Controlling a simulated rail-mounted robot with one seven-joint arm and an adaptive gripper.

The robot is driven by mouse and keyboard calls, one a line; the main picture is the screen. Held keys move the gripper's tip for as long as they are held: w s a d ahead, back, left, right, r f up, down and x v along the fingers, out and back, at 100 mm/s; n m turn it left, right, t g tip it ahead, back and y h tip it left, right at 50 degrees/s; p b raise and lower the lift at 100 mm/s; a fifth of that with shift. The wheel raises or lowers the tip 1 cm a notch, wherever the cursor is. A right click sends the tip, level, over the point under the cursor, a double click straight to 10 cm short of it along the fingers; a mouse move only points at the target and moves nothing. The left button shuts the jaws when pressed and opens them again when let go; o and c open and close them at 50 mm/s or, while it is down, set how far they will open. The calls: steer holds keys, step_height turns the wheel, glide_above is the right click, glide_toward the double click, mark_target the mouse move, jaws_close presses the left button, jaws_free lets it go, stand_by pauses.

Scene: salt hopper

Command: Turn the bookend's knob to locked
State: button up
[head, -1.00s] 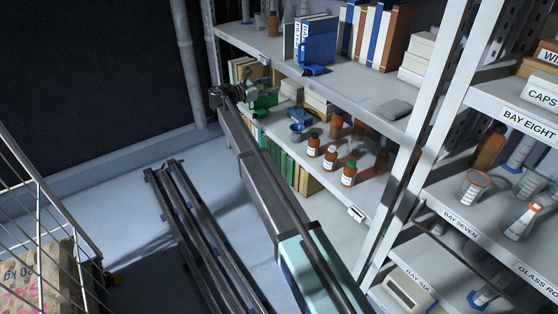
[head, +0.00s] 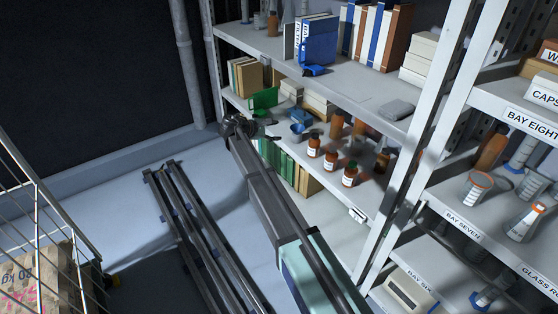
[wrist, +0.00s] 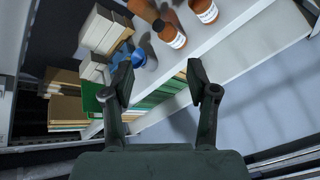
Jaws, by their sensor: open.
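A green bookend-like piece (head: 263,99) stands at the right end of a row of books on the middle shelf. It also shows in the wrist view (wrist: 92,97), left of and partly behind my left finger. I cannot make out a knob on it or its setting. My gripper (head: 262,130) is just in front of the middle shelf's edge, below the green piece. In the wrist view my gripper (wrist: 160,76) is open, with nothing between its fingers, and the shelf edge passes beyond them.
Tan books (head: 246,77) stand left of the green piece. Blue items (head: 290,115), white boxes (head: 319,103) and brown bottles (head: 331,160) are to its right. Blue binders (head: 318,40) are on the shelf above, green books (head: 284,163) below. The floor in front is open, with dark rails (head: 190,220).

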steer(key=s+d+f+m+g+y, duration=0.1)
steer(key=s+f+m, duration=0.1)
steer(key=s+f, duration=0.4)
step_height(320, 180, down, 4)
steer(key=shift+d+f+m+g+y, duration=0.25)
steer(key=shift+d+m+g+y, duration=0.05)
steer(key=shift+d+y, duration=0.1)
steer(key=shift+s, duration=0.1)
